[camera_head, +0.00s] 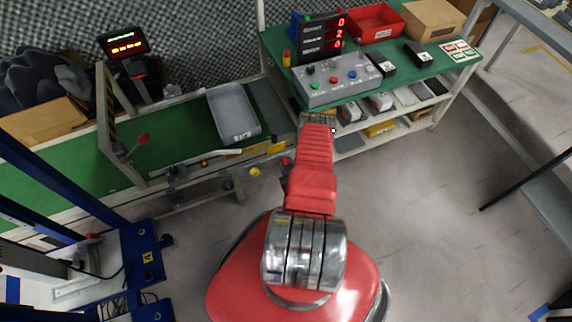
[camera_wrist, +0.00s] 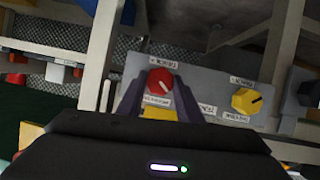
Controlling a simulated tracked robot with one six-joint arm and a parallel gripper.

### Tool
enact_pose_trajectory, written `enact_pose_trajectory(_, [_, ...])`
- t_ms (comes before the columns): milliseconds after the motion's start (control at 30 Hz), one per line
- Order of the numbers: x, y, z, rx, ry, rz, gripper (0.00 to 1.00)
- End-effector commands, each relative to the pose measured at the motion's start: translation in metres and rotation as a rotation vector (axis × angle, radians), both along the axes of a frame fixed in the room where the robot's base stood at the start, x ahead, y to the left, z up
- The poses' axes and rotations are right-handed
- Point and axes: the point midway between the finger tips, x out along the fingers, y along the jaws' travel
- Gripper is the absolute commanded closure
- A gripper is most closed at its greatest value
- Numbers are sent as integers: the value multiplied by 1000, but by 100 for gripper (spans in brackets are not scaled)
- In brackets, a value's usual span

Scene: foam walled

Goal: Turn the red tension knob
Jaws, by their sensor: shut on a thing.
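The red tension knob (camera_wrist: 160,80) is round with a pale pointer line and sits on a grey panel (camera_wrist: 215,84) with small white labels in the wrist view. My gripper (camera_wrist: 157,92) has its two dark fingers on either side of the knob, shut on it. The pointer line slants down to the right. In the head view my arm reaches forward to the edge of the green bench, and the knob cannot be made out there.
A yellow knob (camera_wrist: 246,100) sits on the same panel, to the right of the red one. In the head view, a grey button box (camera_head: 338,82) and a red display stand on the green bench. A grey tray (camera_head: 234,112) lies on the conveyor at left. The floor at right is mostly clear.

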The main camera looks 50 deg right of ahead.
Motion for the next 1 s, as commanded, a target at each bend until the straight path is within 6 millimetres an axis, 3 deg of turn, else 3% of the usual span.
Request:
enact_pose_trajectory(200, [0,1,0,1,0,2,90])
enact_pose_trajectory(667, [0,0,0,75,-45,3,90])
enact_pose_trajectory(1000, [-1,-2,0,277,-166,3,90])
